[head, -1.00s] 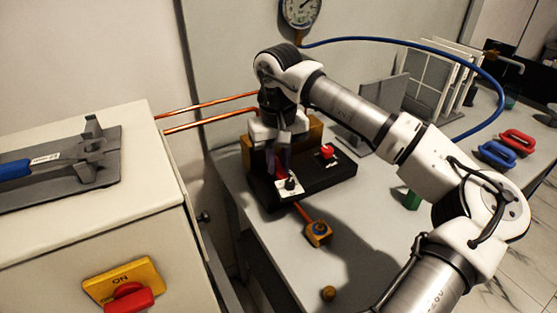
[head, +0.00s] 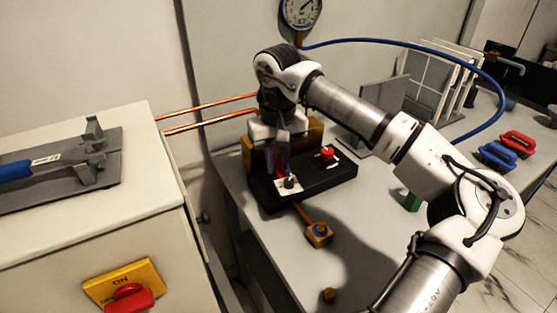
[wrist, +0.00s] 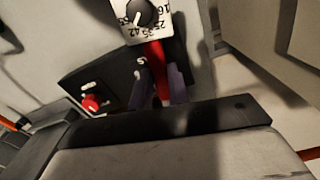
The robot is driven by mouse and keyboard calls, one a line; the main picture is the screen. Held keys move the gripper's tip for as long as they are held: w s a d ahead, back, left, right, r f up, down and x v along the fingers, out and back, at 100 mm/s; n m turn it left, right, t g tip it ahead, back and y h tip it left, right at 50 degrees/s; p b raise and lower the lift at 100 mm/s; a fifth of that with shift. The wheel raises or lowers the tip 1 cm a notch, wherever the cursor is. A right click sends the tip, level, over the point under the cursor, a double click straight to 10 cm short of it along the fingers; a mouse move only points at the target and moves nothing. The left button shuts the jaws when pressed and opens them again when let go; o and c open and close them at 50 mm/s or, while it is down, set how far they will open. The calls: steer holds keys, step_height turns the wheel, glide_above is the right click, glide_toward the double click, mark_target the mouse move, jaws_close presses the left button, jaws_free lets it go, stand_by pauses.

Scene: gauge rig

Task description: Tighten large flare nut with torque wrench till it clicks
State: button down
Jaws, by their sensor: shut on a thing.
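My gripper (head: 280,165) points down over the black block (head: 335,175) on the bench. It is shut on a narrow red part (wrist: 157,68), which shows between the two dark fingers in the wrist view. The red part meets a white plate (head: 288,185) with a black knob; in the wrist view the plate's dial (wrist: 140,15) carries numbers. A blue-handled wrench (head: 15,170) with a label on its shaft lies on a grey holder (head: 75,190) on the cabinet at left, apart from my gripper. I cannot tell which fitting is the large flare nut.
A red knob (head: 327,153) stands on the black block. Copper pipes (head: 205,122) run behind at left. A brass fitting (head: 318,234) and a small brass piece (head: 328,295) sit in front. A blue hose (head: 440,55) arches from the gauge (head: 301,10). A red switch (head: 128,297) is on the cabinet front.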

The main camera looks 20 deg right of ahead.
steer(key=shift+w, duration=0.7)
steer(key=c, duration=2.1)
jaws_free()
jaws_close()
steer(key=shift+a, duration=0.1)
steer(key=shift+w+a+m, duration=0.15)
steer(key=shift+a+m, duration=1.15)
steer(key=shift+a, duration=0.05)
